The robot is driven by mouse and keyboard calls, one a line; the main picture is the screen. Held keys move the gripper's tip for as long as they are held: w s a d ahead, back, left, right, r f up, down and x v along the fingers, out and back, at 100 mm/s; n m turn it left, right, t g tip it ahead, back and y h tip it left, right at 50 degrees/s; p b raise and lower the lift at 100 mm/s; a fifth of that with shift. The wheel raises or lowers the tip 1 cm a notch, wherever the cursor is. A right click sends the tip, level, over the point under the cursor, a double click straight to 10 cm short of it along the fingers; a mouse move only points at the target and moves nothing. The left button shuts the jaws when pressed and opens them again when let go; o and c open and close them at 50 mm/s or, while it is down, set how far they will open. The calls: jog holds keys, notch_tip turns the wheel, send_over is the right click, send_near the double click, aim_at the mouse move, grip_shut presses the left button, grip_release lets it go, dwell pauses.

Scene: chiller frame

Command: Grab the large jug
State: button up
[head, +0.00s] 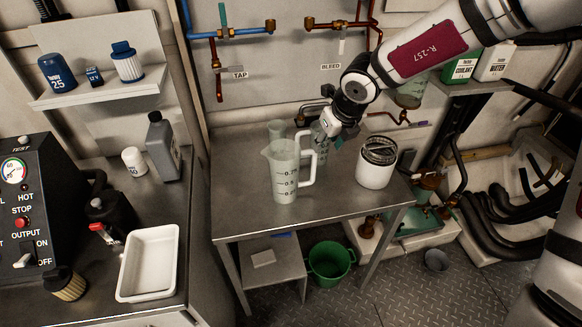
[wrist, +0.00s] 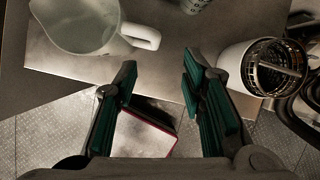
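The large jug (head: 284,178) is a translucent measuring jug with dark scale marks, standing upright on the metal table. Its handle (head: 308,166) points right, towards my gripper. In the wrist view the jug (wrist: 78,28) is at the upper left, with its handle (wrist: 142,36) reaching towards the space ahead of my fingers. My gripper (head: 329,136) is above the table, right of and higher than the jug's handle. In the wrist view my gripper (wrist: 160,92) is open, with nothing between its green-padded fingers. The fingers appear apart from the handle.
A white canister with a dark basket-like top (head: 375,172) stands close on the right and shows in the wrist view (wrist: 234,68). The table front (head: 245,222) is clear.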

aim_at(315, 163)
jog(key=shift+m, duration=0.3)
jog(key=shift+s+a+b+x, duration=0.15)
jog(key=shift+b+x, duration=0.1)
jog(key=shift+x, duration=2.1)
jog(key=shift+s+b+x, duration=0.15)
jog(key=shift+b+x, duration=0.1)
jog(key=shift+x, duration=2.1)
jog(key=shift+s+a+b+x, duration=0.1)
jog(key=shift+b+x, duration=0.15)
jog(key=shift+x, duration=2.1)
jog(key=shift+f, duration=0.1)
jog(key=shift+c, duration=0.2)
grip_shut()
